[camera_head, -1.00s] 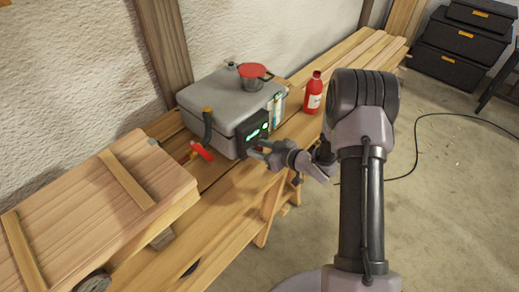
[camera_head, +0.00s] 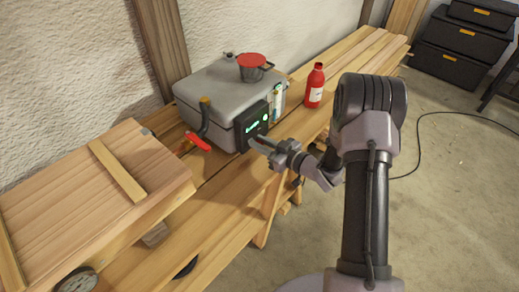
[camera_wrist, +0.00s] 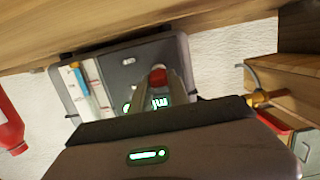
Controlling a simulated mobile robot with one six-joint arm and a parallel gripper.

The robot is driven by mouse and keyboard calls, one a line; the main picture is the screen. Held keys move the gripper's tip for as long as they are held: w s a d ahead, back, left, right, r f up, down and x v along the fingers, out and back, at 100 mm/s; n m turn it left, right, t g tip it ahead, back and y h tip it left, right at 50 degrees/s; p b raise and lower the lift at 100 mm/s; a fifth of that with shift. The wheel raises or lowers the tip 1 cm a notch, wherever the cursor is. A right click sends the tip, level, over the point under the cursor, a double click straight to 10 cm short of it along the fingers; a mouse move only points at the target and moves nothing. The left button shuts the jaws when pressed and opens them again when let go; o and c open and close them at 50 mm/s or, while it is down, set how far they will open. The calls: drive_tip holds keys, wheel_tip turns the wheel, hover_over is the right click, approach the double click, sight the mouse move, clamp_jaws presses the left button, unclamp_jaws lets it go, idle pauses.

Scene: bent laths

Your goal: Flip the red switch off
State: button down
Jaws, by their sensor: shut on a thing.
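The red switch (camera_wrist: 158,76) shows in the wrist view as a small red cap at the tips of my gripper's fingers, against the front of the grey box. My gripper (camera_wrist: 160,84) is shut on it. In the head view my gripper (camera_head: 256,143) is at the lower part of the dark panel (camera_head: 250,126) on the box (camera_head: 208,100), and the switch is hidden there. The panel's display is lit green. It also shows lit in the wrist view (camera_wrist: 150,104), partly covered by the fingers. I cannot tell the switch's position.
A red-handled valve (camera_head: 198,141) on a pipe is left of the panel. A red bottle (camera_head: 315,86) is to the right on the bench. A wooden crate (camera_head: 95,195) takes up the near left.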

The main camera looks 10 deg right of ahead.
drive_tip(key=f+t+b, duration=0.1)
drive_tip(key=b, duration=0.1)
drive_tip(key=f+y+b, duration=0.1)
drive_tip(key=shift+s+d+t+b, duration=0.1)
drive_tip(key=shift+s+t+b, duration=0.05)
drive_tip(key=shift+t+b, duration=0.25)
drive_tip(key=shift+f+t+y, duration=0.15)
drive_tip(key=shift+t+y, duration=0.45)
drive_tip(key=shift+t, duration=0.1)
drive_tip(key=shift+f+t+y, duration=0.15)
drive_tip(key=shift+t+y, duration=0.45)
drive_tip(key=shift+t, duration=0.1)
drive_tip(key=c, duration=1.2)
unclamp_jaws()
drive_tip(key=shift+c, duration=0.2)
drive_tip(key=p+v, duration=0.3)
drive_tip(key=v, duration=1.4)
drive_tip(key=shift+f+p, duration=0.3)
drive_tip(key=shift+p, duration=0.1)
